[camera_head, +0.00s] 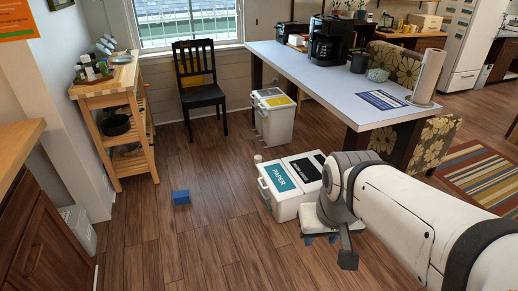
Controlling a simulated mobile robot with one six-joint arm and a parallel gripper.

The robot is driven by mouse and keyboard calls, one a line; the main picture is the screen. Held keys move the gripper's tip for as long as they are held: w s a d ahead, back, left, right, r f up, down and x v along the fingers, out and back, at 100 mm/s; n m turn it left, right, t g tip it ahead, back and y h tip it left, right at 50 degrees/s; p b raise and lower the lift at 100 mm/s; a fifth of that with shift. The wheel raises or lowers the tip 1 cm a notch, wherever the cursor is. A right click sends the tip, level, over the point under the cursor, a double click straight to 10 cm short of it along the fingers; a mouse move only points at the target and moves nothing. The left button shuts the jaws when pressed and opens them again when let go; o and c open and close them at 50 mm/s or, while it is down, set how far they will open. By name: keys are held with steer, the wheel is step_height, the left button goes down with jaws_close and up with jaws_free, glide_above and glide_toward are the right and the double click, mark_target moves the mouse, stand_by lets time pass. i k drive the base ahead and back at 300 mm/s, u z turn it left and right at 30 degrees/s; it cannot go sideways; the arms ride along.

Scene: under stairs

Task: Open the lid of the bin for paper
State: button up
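The bin for paper (279,181) is the left half of a white double bin on the floor, right of centre. Its lid has a teal label reading PAPER and lies flat and shut. The right half has a lid with a black label (306,169), also shut. A small handle (264,193) sticks out on the bin's left side. My arm comes in from the right, and its wrist hangs in front of the bin's right half in the picture. My gripper (320,239) is small and partly hidden by the wrist; its finger opening is unclear. Contact with the bin is not visible.
A second white bin with a yellow label (272,98) stands farther back by the table (330,68). A wooden cart (112,92) and black chair (200,88) stand behind.

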mark_target(280, 182)
steer(key=z, duration=0.05)
steer(key=i, duration=0.5)
steer(key=u, duration=0.2)
steer(key=k, duration=0.6)
steer(key=u, duration=0.25)
steer(key=i, duration=0.95)
steer(key=u, duration=0.45)
steer(key=i, duration=1.75)
steer(key=z, duration=0.45)
